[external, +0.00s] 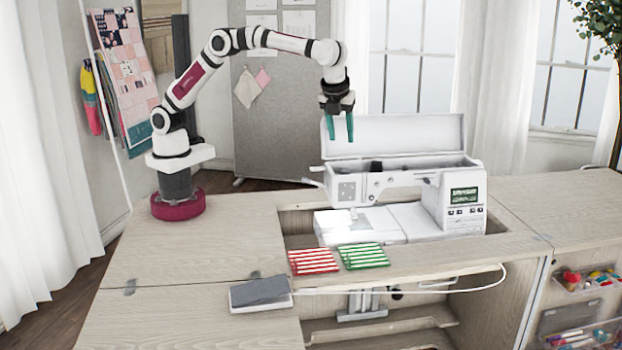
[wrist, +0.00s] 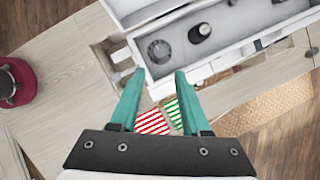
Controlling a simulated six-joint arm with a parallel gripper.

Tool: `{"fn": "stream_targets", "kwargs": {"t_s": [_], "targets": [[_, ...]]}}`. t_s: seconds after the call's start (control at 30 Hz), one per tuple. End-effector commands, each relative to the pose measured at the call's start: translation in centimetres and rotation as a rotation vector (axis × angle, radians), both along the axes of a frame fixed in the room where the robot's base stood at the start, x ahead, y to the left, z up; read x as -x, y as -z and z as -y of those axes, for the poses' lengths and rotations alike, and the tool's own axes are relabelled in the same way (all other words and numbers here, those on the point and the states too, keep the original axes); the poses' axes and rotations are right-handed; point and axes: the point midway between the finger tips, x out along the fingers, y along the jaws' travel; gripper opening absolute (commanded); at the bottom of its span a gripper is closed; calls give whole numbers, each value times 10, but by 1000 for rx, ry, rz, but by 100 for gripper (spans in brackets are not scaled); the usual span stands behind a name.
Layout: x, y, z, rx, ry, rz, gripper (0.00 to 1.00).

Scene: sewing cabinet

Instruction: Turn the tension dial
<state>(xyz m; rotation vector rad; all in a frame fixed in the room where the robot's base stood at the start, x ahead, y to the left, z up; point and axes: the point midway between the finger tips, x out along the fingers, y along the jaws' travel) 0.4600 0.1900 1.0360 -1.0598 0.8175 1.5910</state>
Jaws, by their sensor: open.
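The white sewing machine (external: 400,188) sits in the cabinet's opening with its top lid (external: 395,138) raised. In the wrist view, a round dark grey dial (wrist: 159,51) that looks like the tension dial lies in the machine's open top. A smaller dark knob-like part (wrist: 200,32) is to its right. I cannot make out the dial in the external view. My gripper (external: 340,138) points down above the machine's left end, apart from it. Its teal fingers are open and empty; in the wrist view (wrist: 160,75) the dial shows just beyond the fingertips.
A red-striped fabric piece (external: 313,262) and a green-striped one (external: 363,256) lie in front of the machine. A foot pedal (external: 260,293) with a white cord sits at the front edge. The left tabletop (external: 190,250) is clear. The raised lid stands close to my gripper.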

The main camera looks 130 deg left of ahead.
Motion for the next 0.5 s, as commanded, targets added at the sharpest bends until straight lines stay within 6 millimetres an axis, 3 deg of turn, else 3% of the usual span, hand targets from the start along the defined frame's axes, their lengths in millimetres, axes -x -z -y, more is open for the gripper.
{"fn": "stream_targets", "kwargs": {"t_s": [0.23, 0.5], "targets": [[9, 69, -27, 2, -2, -3, 47], [12, 108, -43, 0, -1, 0, 47]]}}
